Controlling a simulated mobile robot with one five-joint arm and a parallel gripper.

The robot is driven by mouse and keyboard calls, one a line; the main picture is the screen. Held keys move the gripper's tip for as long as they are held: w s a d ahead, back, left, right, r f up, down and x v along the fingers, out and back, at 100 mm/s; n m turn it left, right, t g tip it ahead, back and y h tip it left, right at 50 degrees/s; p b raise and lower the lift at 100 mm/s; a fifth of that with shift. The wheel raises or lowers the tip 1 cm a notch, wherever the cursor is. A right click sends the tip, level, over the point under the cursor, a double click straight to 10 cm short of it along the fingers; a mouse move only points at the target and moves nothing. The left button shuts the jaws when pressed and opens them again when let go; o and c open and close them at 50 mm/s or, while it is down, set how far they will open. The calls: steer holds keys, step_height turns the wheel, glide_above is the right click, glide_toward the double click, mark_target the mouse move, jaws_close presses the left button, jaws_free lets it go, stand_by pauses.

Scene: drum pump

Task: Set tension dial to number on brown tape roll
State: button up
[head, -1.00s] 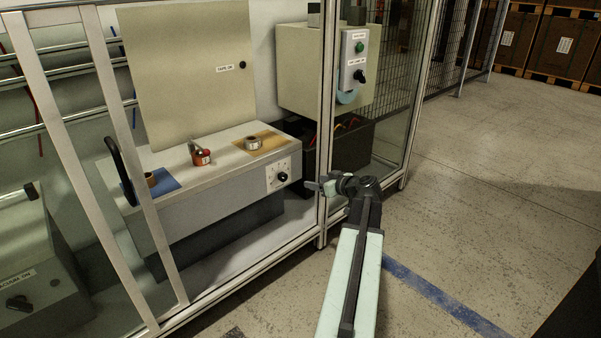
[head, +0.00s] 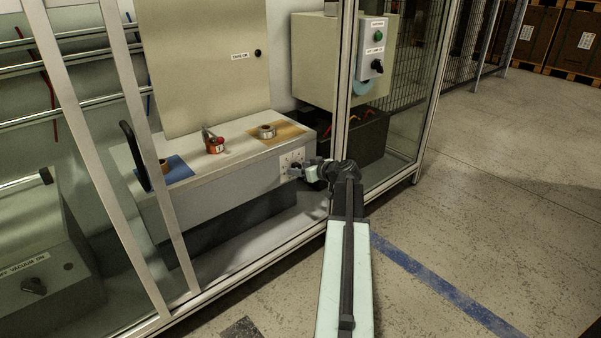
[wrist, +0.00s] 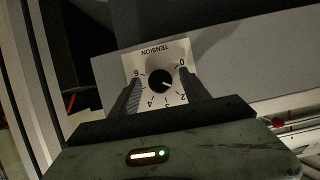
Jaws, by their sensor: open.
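The tension dial (wrist: 157,79) is a black knob on a white plate, upside down in the wrist view. Its white mark points right and slightly down, around the hidden 1 and the 2. My gripper (wrist: 162,95) is open, its fingers on either side of the knob; contact is unclear. The fingers cover parts of the scale. In the head view my gripper (head: 298,171) is at the dial plate (head: 290,159) on the bench front. A brown tape roll (head: 163,165) sits on a blue mat (head: 178,169), partly behind a frame post; no number on it is readable.
A red tape dispenser (head: 215,146) and a pale tape roll (head: 266,131) on an orange mat (head: 290,131) are on the bench. Metal frame posts (head: 341,100) and glass panels flank the opening. A control box (head: 372,48) hangs to the right.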

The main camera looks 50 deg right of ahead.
jaws_close()
steer(key=shift+d+r, duration=0.1)
steer(key=shift+d, duration=0.1)
steer(key=shift+s+d+f+m+t+y+b, duration=0.15)
steer(key=shift+m+t+y+b, duration=0.25)
steer(key=shift+m+y+b, duration=1.1)
steer(key=shift+w+f+m+t+y+b, duration=0.1)
steer(key=shift+m+t+y+b, duration=0.55)
steer(key=shift+m, duration=1.65)
steer(key=shift+y, duration=0.35)
